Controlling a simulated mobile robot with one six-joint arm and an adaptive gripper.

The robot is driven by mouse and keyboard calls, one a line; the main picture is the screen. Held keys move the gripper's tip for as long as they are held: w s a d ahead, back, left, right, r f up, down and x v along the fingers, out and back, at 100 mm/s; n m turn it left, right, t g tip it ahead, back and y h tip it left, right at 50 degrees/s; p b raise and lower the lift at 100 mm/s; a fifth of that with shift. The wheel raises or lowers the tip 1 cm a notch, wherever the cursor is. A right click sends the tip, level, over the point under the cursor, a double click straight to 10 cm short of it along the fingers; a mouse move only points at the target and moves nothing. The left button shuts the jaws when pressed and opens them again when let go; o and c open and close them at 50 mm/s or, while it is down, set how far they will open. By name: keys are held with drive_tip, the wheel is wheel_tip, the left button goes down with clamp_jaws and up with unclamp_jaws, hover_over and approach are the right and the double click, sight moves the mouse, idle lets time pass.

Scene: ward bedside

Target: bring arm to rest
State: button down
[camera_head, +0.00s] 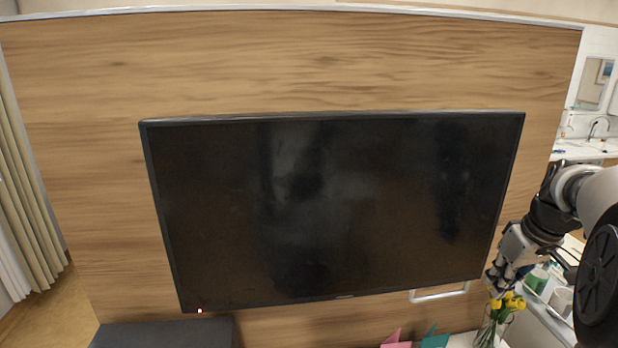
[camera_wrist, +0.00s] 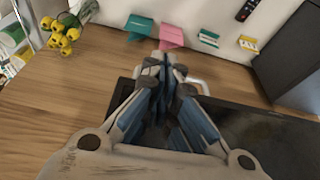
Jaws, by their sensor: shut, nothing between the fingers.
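My gripper (camera_head: 497,277) is at the right in the head view, beside the lower right corner of the wall screen (camera_head: 330,210) and above the yellow flowers (camera_head: 507,302). In the wrist view my gripper (camera_wrist: 165,72) has its fingers together with nothing between them. My arm enters from the right edge of the head view and partly hides the counter behind it.
A vase (camera_head: 487,334) holds the flowers close under my gripper. A white handle (camera_head: 440,293) is below the screen. Pink (camera_wrist: 171,36) and teal (camera_wrist: 140,25) cards and a dark remote (camera_wrist: 247,9) show in the wrist view. A curtain (camera_head: 30,190) hangs far left.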

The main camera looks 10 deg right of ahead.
drive_tip(key=s+a+b, duration=0.2)
drive_tip(key=s+a, duration=0.1)
drive_tip(key=a, duration=0.7)
drive_tip(key=s+a+b, duration=0.3)
drive_tip(key=a, duration=0.6)
drive_tip(key=s+a+f+t+b, duration=0.1)
drive_tip(key=s+a+f+b, duration=0.3)
drive_tip(key=s+a+f, duration=0.7)
drive_tip(key=s+a, duration=0.1)
drive_tip(key=s, duration=0.3)
drive_tip(key=shift+a+m+b, duration=0.15)
drive_tip(key=shift+m+b, duration=0.15)
drive_tip(key=shift+f, duration=0.1)
